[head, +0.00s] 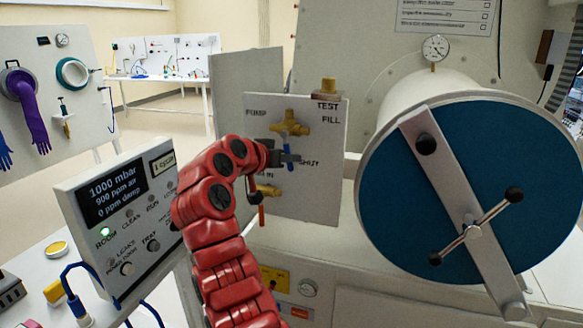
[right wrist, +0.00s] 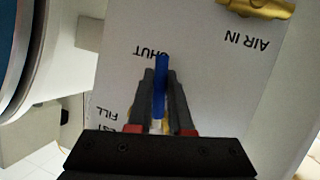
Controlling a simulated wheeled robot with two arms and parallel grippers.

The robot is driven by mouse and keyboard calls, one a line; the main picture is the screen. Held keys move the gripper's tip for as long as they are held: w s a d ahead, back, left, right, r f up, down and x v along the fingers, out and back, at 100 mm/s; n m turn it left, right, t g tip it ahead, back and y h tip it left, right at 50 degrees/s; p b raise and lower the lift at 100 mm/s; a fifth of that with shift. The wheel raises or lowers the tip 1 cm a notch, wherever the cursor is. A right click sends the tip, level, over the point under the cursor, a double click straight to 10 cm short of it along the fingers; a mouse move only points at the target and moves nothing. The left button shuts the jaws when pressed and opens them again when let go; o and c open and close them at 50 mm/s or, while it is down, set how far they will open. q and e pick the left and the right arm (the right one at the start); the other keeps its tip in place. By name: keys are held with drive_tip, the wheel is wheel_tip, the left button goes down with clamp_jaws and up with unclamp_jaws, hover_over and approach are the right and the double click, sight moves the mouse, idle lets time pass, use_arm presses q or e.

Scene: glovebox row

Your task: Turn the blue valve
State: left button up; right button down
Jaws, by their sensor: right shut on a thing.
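The blue valve handle (head: 288,158) sits on a pale upright panel (head: 325,185) with brass fittings, and it stands nearly upright in the head view. My right gripper (head: 284,153) reaches it from the left, with the red arm below. In the right wrist view the blue handle (right wrist: 160,82) lies between the two grey fingers of the right gripper (right wrist: 160,76), which are shut on it. Its end sticks out past the fingertips, close to the printed word SHUT. The handle's base is partly hidden by the gripper. My left gripper is not in view.
A brass valve with a red-orange handle (head: 262,214) is just below the gripper. A big round blue door (head: 530,165) with a crossbar stands at right. A display box (head: 118,205) stands left of the arm. Brass piping (right wrist: 258,8) shows near AIR IN.

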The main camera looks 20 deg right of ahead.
drive_tip(key=shift+w+a+r+m+t+y+b, duration=0.65)
drive_tip(key=shift+a+r+m+t+y+b, duration=0.55)
drive_tip(key=shift+m, duration=1.05)
drive_tip(key=shift+w+a+r+m+t+y+b, duration=0.85)
drive_tip(key=shift+m+y+b, duration=0.65)
drive_tip(key=shift+m, duration=0.7)
drive_tip(key=shift+w+a+r+m+t+y+b, duration=0.45)
drive_tip(key=shift+a+r+m+t+y+b, duration=0.4)
drive_tip(key=shift+m+t+y+b, duration=1)
drive_tip(key=shift+r+m+g+h+p, duration=0.1)
drive_tip(key=shift+m+g+h+p, duration=0.25)
drive_tip(key=shift+g+h, duration=0.35)
drive_tip(key=c, duration=0.8)
unclamp_jaws()
drive_tip(key=shift+c, duration=0.2)
drive_tip(key=shift+s, duration=0.1)
